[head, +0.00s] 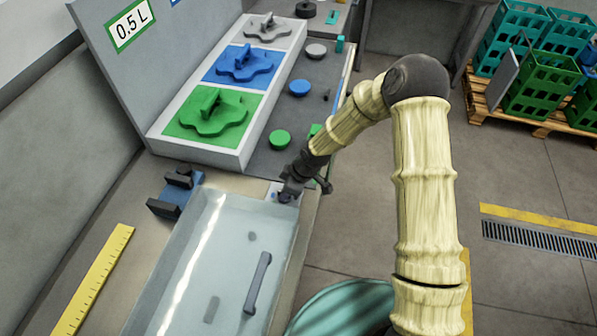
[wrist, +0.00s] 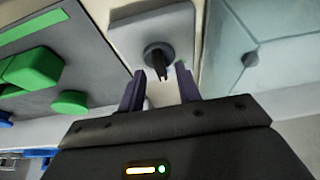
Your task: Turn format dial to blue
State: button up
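The format dial (wrist: 158,54) is a dark round knob with a narrow raised grip, on a pale grey plate (wrist: 128,38) in the wrist view. My gripper (wrist: 161,76) is open in the wrist view, its two purple-grey fingers apart. The knob's grip shows between the fingertips; I cannot tell whether either finger touches it. In the head view, my gripper (head: 288,188) is at the near end of the format panel and largely hides the dial. No colour mark or dial setting is readable.
Green (head: 210,115), blue (head: 243,65) and grey (head: 268,28) shaped parts lie on coloured pads, with matching round pieces to their right. A clear cover with a handle (head: 258,284) lies nearer. Crates (head: 541,85) stand on a pallet at right.

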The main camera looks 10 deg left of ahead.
jog(key=b+v, duration=0.1)
jog(key=v, duration=1.5)
jog(key=shift+a+r, duration=0.2)
jog(key=s+d+r+m+h, duration=0.1)
jog(key=s+d+m, duration=0.3)
jog(key=d, duration=0.3)
jog(key=s+d+r+m+t+h, duration=0.1)
jog(key=s+d+r+m+h, duration=0.1)
jog(key=s+d+m, duration=0.2)
jog(key=s+d+r+m+t+h, duration=0.1)
jog(key=s+d+m, duration=0.3)
jog(key=d+m, duration=0.5)
jog(key=shift+d+r+h, duration=0.3)
jog(key=shift+d+r, duration=0.2)
jog(key=shift+d, duration=0.6)
jog(key=shift+s, duration=0.1)
jog(key=shift+a, duration=0.1)
